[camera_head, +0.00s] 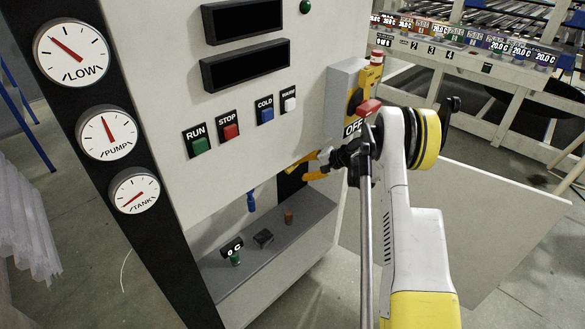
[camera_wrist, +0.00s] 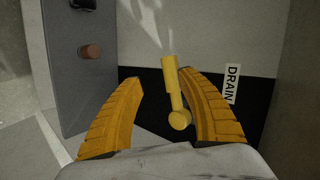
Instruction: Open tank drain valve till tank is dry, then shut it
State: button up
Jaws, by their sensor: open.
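The drain valve has a yellow lever (camera_wrist: 172,82) on a round yellow hub (camera_wrist: 180,119), beside a DRAIN label (camera_wrist: 232,84) in the wrist view. The lever stands nearly upright, tilted slightly left. My gripper (camera_wrist: 160,77) is open, with its orange fingers on either side of the lever; the right finger is close to it, and I cannot tell whether they touch. In the head view my gripper (camera_head: 298,171) is low beside the panel, and the drain valve is hidden. The TANK gauge (camera_head: 134,190) has its red needle pointing to the lower left.
The panel carries PUMP (camera_head: 107,133) and LOW (camera_head: 72,53) gauges, and RUN (camera_head: 199,145) and STOP (camera_head: 230,131) buttons. A switch box (camera_head: 345,92) marked OFF stands close to my arm. A grey ledge (camera_head: 270,257) with small fittings lies below.

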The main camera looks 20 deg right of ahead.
jog(key=s+d, duration=0.5)
jog(key=s, duration=0.1)
jog(key=shift+s+d, duration=0.15)
jog(key=shift+s, duration=0.25)
jog(key=shift+w+f+m, duration=0.1)
jog(key=shift+f+m, duration=0.05)
jog(key=shift+m, duration=0.25)
jog(key=c, duration=1)
jog(key=a+m, duration=0.1)
jog(key=m, duration=0.2)
jog(key=w+a+f+m+t+h+p, duration=0.1)
jog(key=m, duration=0.3)
jog(key=a+f+m+t+h+p, duration=0.1)
jog(key=m, duration=0.3)
jog(key=shift+w+a+f, duration=0.2)
jog(key=shift+w+f, duration=0.05)
jog(key=shift+w, duration=0.1)
jog(key=w+a+f+m+t+h+b, duration=0.25)
jog(key=w+a+f+m, duration=0.2)
jog(key=w+m, duration=0.35)
jog(key=shift+s+d+r+g+y+b, duration=0.15)
jog(key=shift+r+b, duration=0.15)
jog(key=shift+r, duration=0.6)
jog(key=shift+s+r+g+y+b, duration=0.15)
jog(key=shift+r+b, duration=0.15)
jog(key=shift+r, duration=0.55)
